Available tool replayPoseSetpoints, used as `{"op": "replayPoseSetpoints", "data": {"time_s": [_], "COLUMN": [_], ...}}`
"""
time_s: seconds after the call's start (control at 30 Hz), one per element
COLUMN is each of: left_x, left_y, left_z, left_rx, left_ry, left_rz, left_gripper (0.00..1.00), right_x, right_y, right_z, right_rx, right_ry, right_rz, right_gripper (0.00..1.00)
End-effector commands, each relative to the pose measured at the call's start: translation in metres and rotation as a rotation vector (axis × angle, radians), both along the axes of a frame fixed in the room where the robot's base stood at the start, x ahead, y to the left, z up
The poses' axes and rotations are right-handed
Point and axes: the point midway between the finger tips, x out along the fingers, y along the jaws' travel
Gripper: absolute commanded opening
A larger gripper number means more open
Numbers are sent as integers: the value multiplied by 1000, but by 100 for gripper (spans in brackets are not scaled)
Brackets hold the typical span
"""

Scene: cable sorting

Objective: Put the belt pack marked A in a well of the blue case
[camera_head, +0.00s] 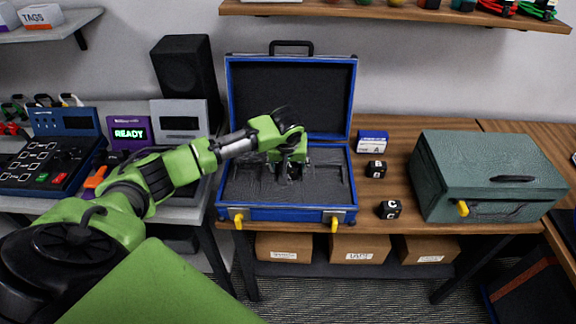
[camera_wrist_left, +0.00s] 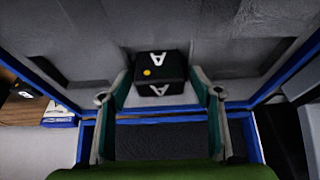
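The blue case (camera_head: 285,213) stands open on the desk, its lid up at the back and grey foam with dark wells inside. My left gripper (camera_head: 291,170) points down over the middle of the foam. The arm and fingers largely hide the pack in the head view. I cannot tell whether it is in a well or above the foam. My right gripper is not in view.
Black packs marked B (camera_head: 376,169) and C (camera_head: 389,209) stand right of the case, near a blue and white box (camera_head: 372,141). A green toolbox (camera_head: 485,175) is farther right. A speaker (camera_head: 186,75) and consoles stand left. The raised lid (camera_head: 290,95) bounds the back.

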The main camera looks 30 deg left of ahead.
Motion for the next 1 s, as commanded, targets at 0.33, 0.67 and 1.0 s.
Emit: {"op": "replayPoseSetpoints", "data": {"time_s": [0.33, 0.67, 1.0], "left_x": [-1, -21, -38], "left_y": [-1, -14, -24], "left_z": [8, 67, 111], "left_rx": [0, -1, 0], "left_ry": [-4, -6, -1], "left_rz": [-1, -2, 0], "left_gripper": [58, 58, 58], "right_x": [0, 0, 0], "right_y": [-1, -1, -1], "right_z": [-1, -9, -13], "right_rx": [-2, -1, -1], "right_ry": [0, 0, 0], "right_rz": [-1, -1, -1], "right_gripper": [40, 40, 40]}}
